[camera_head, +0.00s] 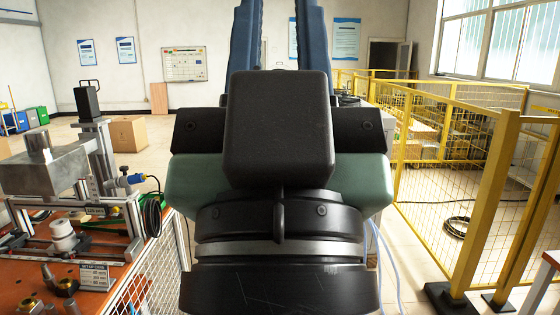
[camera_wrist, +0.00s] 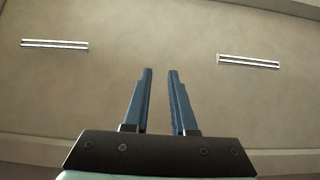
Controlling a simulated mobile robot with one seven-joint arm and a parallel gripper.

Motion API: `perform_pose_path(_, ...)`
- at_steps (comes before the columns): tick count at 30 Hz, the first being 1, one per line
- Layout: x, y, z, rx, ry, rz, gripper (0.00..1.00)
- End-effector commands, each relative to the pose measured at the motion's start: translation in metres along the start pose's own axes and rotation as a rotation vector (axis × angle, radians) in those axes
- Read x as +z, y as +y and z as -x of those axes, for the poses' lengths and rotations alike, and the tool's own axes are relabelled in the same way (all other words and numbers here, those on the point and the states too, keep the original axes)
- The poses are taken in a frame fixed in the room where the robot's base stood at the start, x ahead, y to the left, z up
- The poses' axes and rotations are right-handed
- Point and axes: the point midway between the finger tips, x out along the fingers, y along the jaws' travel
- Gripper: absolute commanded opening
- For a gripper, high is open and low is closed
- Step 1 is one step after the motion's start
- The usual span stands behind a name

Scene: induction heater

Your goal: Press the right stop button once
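My gripper (camera_wrist: 160,72) points up at the ceiling in the wrist view, its two blue fingers apart with nothing between them. In the head view my gripper (camera_head: 278,8) rises in the middle, and its dark wrist housing covers much of the picture. The fingers reach the top edge there. I cannot make out a stop button in either view. Whatever stands directly behind my arm is hidden.
An orange-topped workbench (camera_head: 32,292) with a metal fixture (camera_head: 52,170) and loose parts stands close on the left. Yellow mesh fencing (camera_head: 455,165) stands on the right. A cardboard box (camera_head: 128,134) is on the floor behind. Open floor (camera_head: 410,245) shows right of my arm.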

Motion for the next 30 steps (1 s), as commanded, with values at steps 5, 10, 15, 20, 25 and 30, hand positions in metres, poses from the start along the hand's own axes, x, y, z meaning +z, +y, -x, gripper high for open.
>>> perform_pose_path(5, -0.0001, 0.0, 0.0, 0.0, 0.0, 0.0, 0.0)
perform_pose_path(10, 0.0, 0.0, 0.0, 0.0, 0.0, 0.0, 0.0)
perform_pose_path(15, 0.0, 0.0, 0.0, 0.0, 0.0, 0.0, 0.0)
perform_pose_path(20, 0.0, 0.0, 0.0, 0.0, 0.0, 0.0, 0.0)
perform_pose_path(25, 0.0, 0.0, 0.0, 0.0, 0.0, 0.0, 0.0)
perform_pose_path(30, 0.0, 0.0, 0.0, 0.0, 0.0, 0.0, 0.0)
